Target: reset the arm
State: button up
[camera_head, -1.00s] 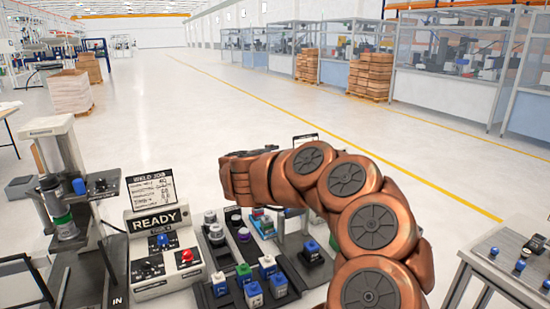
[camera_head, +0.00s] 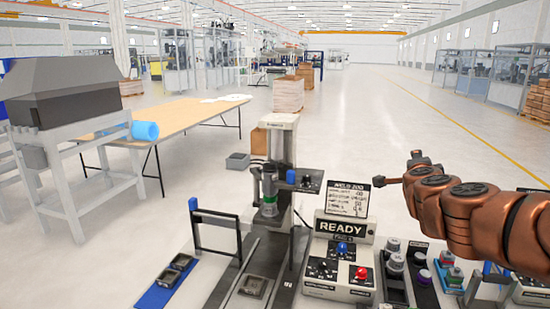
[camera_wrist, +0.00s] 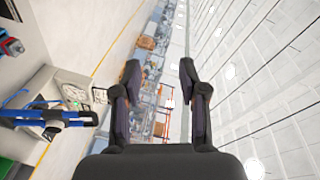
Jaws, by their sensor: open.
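My copper arm (camera_head: 470,205) reaches in from the right edge of the head view, raised above the right part of the workbench. The fingers point out over the factory floor toward the far cells, and the picture is strongly tilted.
The control box reading READY (camera_head: 342,258) stands on the bench, with a press-like station (camera_head: 282,165) left of it. Knobs and small parts (camera_head: 415,262) lie below my arm. A wooden table (camera_head: 190,115) stands at back left. The aisle beyond is clear.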

jog(key=a+n+t+y, duration=0.2)
jog(key=a+n+y, duration=0.55)
jog(key=a, duration=0.85)
jog(key=s+a+f+n+g+y, duration=0.3)
jog(key=s+a+f+n, duration=0.15)
jog(key=a, duration=0.25)
jog(key=s+a+f+n+g+y, duration=0.2)
jog(key=s+a+f+n, duration=0.1)
jog(key=s+a, duration=0.25)
jog(key=s+f+n+g+h, duration=0.1)
jog(key=s+f+n+g, duration=0.1)
jog(key=s+f+g, duration=0.65)
jog(key=s+f+n+g+h, duration=0.1)
jog(key=s+f+n, duration=0.35)
jog(key=s, duration=0.95)
jog(key=s+d+f+g+h, duration=0.1)
jog(key=s+d+f+g, duration=0.1)
jog(key=s, duration=0.3)
jog(key=s+d+f+m+g+h, duration=0.1)
jog(key=s+d+f+g, duration=0.1)
jog(key=s, duration=0.4)
jog(key=shift+d, duration=0.4)
jog(key=shift+s+d+m, duration=0.1)
jog(key=shift+m, duration=0.15)
